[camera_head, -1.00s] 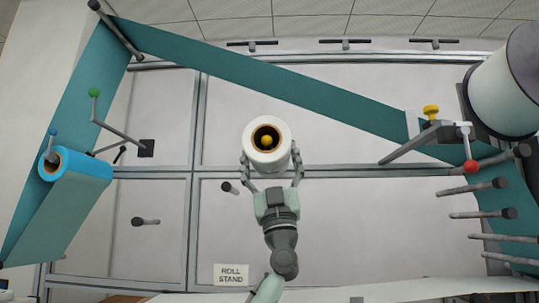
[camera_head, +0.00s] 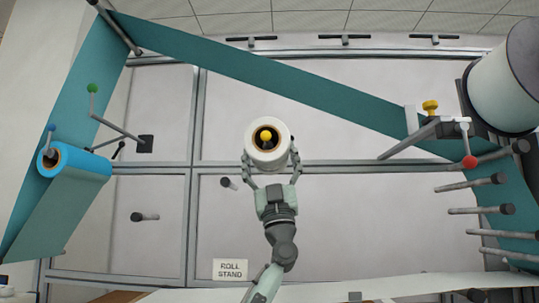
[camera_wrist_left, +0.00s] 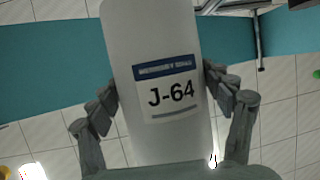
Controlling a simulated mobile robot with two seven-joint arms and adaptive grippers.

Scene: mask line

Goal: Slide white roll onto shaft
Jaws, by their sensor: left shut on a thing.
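The white roll (camera_head: 284,152) has a brown core and faces me end-on near the middle of the head view. My left gripper (camera_head: 270,160) is shut on its sides from below, one finger on each side. In the left wrist view the roll (camera_wrist_left: 165,135) stands between the fingers with a label "J-64". A yellow-tipped shaft (camera_head: 266,135) shows inside the core opening. How far the roll sits along the shaft cannot be told. My right gripper is not in view.
A teal web (camera_head: 270,82) runs across above the roll. A blue roll (camera_head: 85,165) and a green-knobbed lever (camera_head: 115,127) are at left. A red-knobbed lever (camera_head: 466,145) and several grey rollers are at right. A short peg (camera_head: 229,183) stands just left of my gripper.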

